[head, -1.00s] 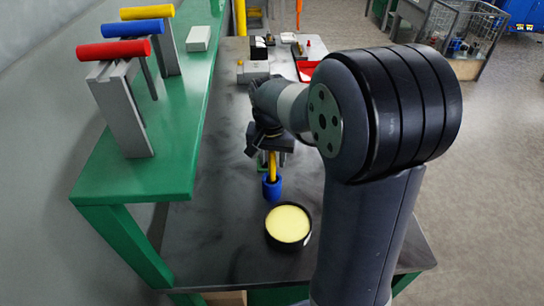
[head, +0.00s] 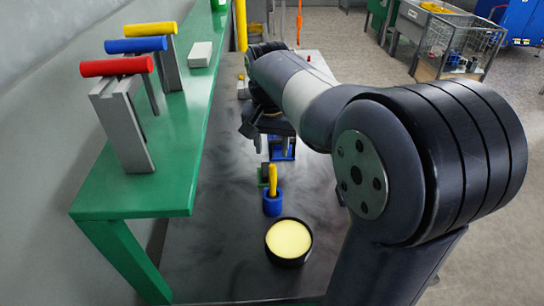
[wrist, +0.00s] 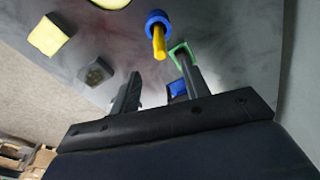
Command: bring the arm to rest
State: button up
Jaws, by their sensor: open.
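My gripper (head: 271,140) hangs over the dark bench top (head: 220,235), farther back than the blue cup (head: 272,205). In the wrist view my gripper (wrist: 160,92) has its two fingers apart with nothing held between them. The blue cup stands upright with a yellow-handled tool (head: 273,178) in it; the cup also shows in the wrist view (wrist: 156,18). A green holder (head: 263,173) stands just behind the cup, and a blue holder (head: 284,148) stands partly behind my gripper. My forearm hides the bench's right side.
A round black dish with yellow contents (head: 289,241) stands near the front of the bench. A wire cage (head: 460,45) stands on the floor at right.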

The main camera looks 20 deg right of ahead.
aim_at(272, 166)
jog(key=shift+r, duration=0.3)
jog(key=f, duration=0.7)
jog(key=w+f, duration=0.1)
jog(key=f, duration=0.2)
jog(key=shift+d+f, duration=0.3)
jog(key=shift+f, duration=0.05)
jog(key=shift+r+p, duration=0.5)
jog(key=shift+r, duration=0.1)
jog(key=shift+w, duration=0.1)
jog(key=shift+f, duration=0.1)
